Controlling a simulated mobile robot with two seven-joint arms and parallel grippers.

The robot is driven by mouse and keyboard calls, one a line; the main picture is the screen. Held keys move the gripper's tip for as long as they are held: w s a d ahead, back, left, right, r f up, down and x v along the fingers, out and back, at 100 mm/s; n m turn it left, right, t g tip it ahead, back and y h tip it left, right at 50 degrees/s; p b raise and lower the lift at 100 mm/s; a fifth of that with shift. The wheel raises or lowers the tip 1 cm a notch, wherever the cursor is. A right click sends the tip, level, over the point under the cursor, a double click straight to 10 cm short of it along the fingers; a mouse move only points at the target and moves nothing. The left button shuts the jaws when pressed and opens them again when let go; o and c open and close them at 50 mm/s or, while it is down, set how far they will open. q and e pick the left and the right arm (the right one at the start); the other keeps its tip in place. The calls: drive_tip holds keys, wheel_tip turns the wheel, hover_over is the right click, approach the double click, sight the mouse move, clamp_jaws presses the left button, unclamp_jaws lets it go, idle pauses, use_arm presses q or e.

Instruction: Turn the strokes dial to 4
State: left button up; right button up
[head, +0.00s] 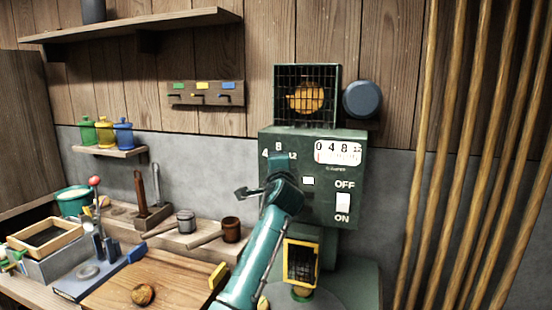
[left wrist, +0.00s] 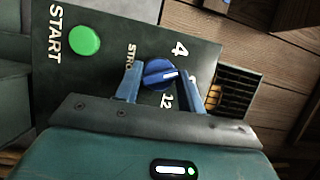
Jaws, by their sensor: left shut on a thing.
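The strokes dial (left wrist: 157,75) is a blue round knob with a white pointer line, seen in the left wrist view on the dark green control box (head: 345,150). The pointer lies to the right in that view, between the printed 4 and 12, about where the 8 would be; the 8 is hidden there by a finger. My left gripper (left wrist: 162,84) is shut on the dial, one blue finger on each side. In the head view my left gripper (head: 278,163) covers the dial, with 4, 8 and 12 around it. My right gripper is not in view.
A green START button (left wrist: 84,40) is beside the dial. The box also carries a 0-to-12 gauge (head: 338,152) with its red needle near 0, and a white OFF/ON switch (head: 343,203). A caged orange lamp (head: 306,97) is above; a wooden bench (head: 150,275) is at left.

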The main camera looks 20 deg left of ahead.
use_arm(q)
drive_tip(key=shift+r+n+g+h+p, duration=0.1)
drive_tip(key=shift+n+g+h+p, duration=0.4)
drive_tip(key=shift+n+p, duration=1)
drive_tip(key=shift+r+n+g+h+p, duration=0.1)
drive_tip(key=shift+n+g+h+p, duration=0.35)
drive_tip(key=shift+n+p, duration=1)
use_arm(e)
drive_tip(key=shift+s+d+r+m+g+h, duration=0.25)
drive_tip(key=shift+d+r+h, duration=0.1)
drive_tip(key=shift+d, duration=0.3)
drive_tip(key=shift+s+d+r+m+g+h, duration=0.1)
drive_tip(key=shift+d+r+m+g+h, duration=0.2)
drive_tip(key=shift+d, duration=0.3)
use_arm(q)
drive_tip(key=shift+f, duration=0.1)
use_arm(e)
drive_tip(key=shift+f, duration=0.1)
use_arm(q)
drive_tip(key=o, duration=1)
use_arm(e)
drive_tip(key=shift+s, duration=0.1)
use_arm(q)
drive_tip(key=shift+b+v, duration=0.95)
drive_tip(key=shift+v, duration=5.7)
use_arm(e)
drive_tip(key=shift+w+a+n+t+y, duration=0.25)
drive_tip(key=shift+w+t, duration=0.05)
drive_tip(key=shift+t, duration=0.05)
